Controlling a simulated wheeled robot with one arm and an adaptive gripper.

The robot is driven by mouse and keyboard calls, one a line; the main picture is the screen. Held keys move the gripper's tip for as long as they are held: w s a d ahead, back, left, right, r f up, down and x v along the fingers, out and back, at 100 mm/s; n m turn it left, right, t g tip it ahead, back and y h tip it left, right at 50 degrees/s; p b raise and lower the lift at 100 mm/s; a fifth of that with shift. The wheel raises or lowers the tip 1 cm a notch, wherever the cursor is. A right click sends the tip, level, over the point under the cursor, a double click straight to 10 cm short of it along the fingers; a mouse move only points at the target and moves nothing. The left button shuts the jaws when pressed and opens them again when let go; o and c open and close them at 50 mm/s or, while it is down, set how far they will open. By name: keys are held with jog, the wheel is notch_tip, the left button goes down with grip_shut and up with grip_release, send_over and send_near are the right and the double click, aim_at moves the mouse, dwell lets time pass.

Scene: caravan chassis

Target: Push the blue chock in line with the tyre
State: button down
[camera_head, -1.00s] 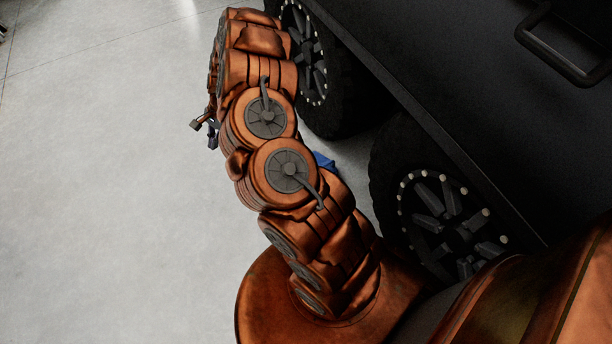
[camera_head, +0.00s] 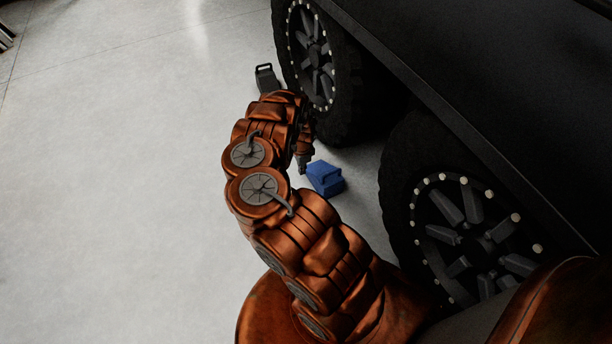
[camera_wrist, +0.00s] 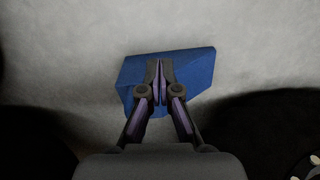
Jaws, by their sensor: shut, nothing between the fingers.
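The blue chock (camera_head: 325,178) lies on the floor between the two black tyres in the head view. It is a wedge block, set out a little from the gap between them. The near tyre (camera_head: 396,190) is at its right and the far tyre (camera_head: 345,110) is above it. My gripper (camera_head: 303,168) is just left of the chock in the head view. In the wrist view my gripper (camera_wrist: 159,68) is shut and empty, its fingertips in front of the blue chock (camera_wrist: 195,70). I cannot tell whether they touch it.
A dark object with a handle (camera_head: 266,78) stands on the floor left of the far tyre. The dark chassis body (camera_head: 470,80) overhangs the tyres on the right. The grey floor (camera_head: 120,180) on the left is clear.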

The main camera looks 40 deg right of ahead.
aim_at(311, 179)
notch_tip(311, 179, down, 9)
jog(key=b, duration=0.4)
jog(key=shift+s+d+f+b, duration=0.1)
jog(key=shift+s+d+b, duration=0.2)
jog(key=shift+d, duration=0.35)
jog(key=shift+s+d+f+b, duration=0.15)
jog(key=shift+d+b, duration=0.1)
jog(key=shift+d, duration=0.35)
jog(key=shift+s+d+r, duration=0.2)
jog(key=shift+s+d, duration=0.05)
jog(key=shift+d, duration=0.3)
